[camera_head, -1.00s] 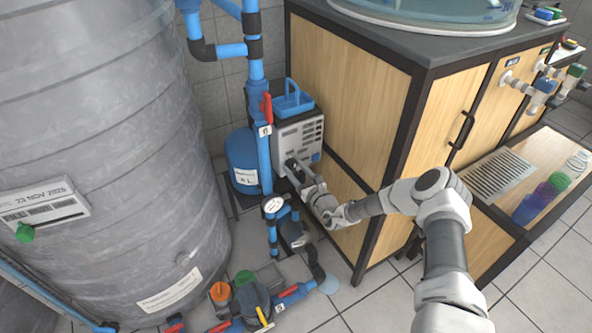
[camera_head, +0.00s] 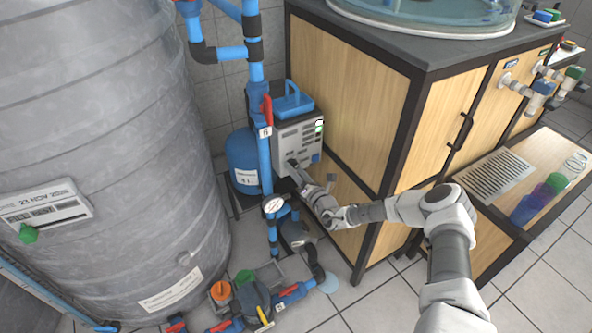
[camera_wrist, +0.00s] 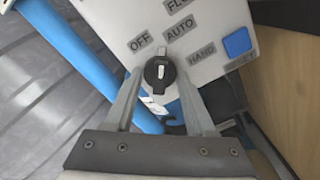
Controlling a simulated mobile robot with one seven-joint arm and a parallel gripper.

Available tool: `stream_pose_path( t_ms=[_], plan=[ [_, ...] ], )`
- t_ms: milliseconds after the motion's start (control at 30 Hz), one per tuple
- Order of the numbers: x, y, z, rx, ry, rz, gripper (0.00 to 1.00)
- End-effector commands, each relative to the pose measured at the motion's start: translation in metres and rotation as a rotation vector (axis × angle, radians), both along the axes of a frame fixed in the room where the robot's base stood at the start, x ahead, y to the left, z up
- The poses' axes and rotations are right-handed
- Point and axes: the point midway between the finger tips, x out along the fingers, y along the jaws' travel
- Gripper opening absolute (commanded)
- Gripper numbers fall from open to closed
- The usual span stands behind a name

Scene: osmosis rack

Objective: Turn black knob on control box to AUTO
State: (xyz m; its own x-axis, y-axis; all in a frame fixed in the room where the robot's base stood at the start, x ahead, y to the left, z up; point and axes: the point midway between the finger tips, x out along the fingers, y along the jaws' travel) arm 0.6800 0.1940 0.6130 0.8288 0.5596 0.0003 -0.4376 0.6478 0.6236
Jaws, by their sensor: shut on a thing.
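The control box (camera_head: 300,138) is a light grey box beside the wooden cabinet in the head view. In the wrist view its face (camera_wrist: 210,72) carries the labels OFF, AUTO and HAND, with another label partly cut off above. The black knob (camera_wrist: 158,74) is round, with a light pointer bar aimed roughly up the picture, between OFF and AUTO. My gripper (camera_wrist: 159,82) is shut on the black knob, one finger on each side. In the head view my gripper (camera_head: 294,168) is at the lower front of the box and hides the knob.
A blue square button (camera_wrist: 236,42) is right of the labels. A blue vertical pipe (camera_head: 263,160) with a red valve handle (camera_head: 267,110) stands close left of the box. A blue tank (camera_head: 243,160) is behind it. The wooden cabinet (camera_head: 350,100) bounds the right side.

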Motion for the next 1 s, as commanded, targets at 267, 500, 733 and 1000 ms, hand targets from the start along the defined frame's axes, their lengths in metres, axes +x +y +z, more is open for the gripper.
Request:
stream_pose_path(
  t_ms=[267,500,733,1000],
  plan=[
    [-0.0007,-0.0003,-0.0010,0.117,0.082,0.001,0.00],
    [-0.0010,0.0001,-0.0016,0.159,0.111,0.001,0.00],
    [-0.0013,0.0003,-0.0017,0.164,0.116,0.002,0.00],
    [-0.0013,0.0003,-0.0017,0.165,0.115,0.001,0.67]
  ],
)
